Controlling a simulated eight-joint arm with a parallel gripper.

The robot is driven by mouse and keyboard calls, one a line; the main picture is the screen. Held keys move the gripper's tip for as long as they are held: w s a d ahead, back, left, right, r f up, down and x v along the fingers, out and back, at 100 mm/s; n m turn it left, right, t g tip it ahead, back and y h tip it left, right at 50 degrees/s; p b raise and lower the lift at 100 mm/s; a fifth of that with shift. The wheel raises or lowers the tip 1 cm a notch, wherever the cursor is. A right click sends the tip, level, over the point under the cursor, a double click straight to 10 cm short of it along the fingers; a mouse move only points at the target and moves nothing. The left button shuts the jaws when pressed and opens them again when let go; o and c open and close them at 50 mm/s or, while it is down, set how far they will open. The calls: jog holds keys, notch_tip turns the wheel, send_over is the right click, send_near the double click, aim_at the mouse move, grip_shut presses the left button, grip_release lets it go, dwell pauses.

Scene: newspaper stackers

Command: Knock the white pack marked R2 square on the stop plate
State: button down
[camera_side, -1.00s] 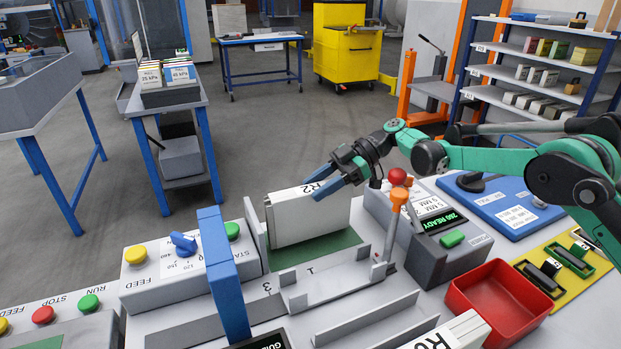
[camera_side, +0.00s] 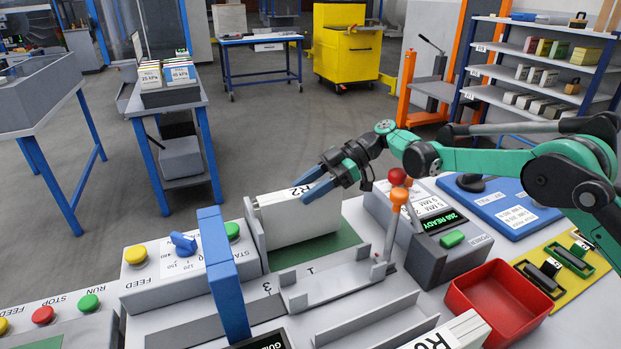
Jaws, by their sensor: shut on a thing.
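The white pack marked R2 (camera_side: 295,223) stands upright on the green mat (camera_side: 337,242). Its left end is at the grey stop plate (camera_side: 255,228); I cannot tell whether they touch all along. My gripper (camera_side: 308,186), with blue fingers, is shut on the top right part of the pack, beside the R2 mark. The far finger and the pack's back side are partly hidden.
A blue upright bar (camera_side: 225,276) and a feed box (camera_side: 190,266) stand to the left. A red tray (camera_side: 500,300) lies at the right front.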

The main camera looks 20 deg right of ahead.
jog(key=shift+a, duration=0.4)
dwell(0.7)
jog(key=shift+d, duration=0.1)
jog(key=shift+d, duration=1.7)
jog(key=shift+r, duration=0.15)
jog(key=shift+r, duration=2.9)
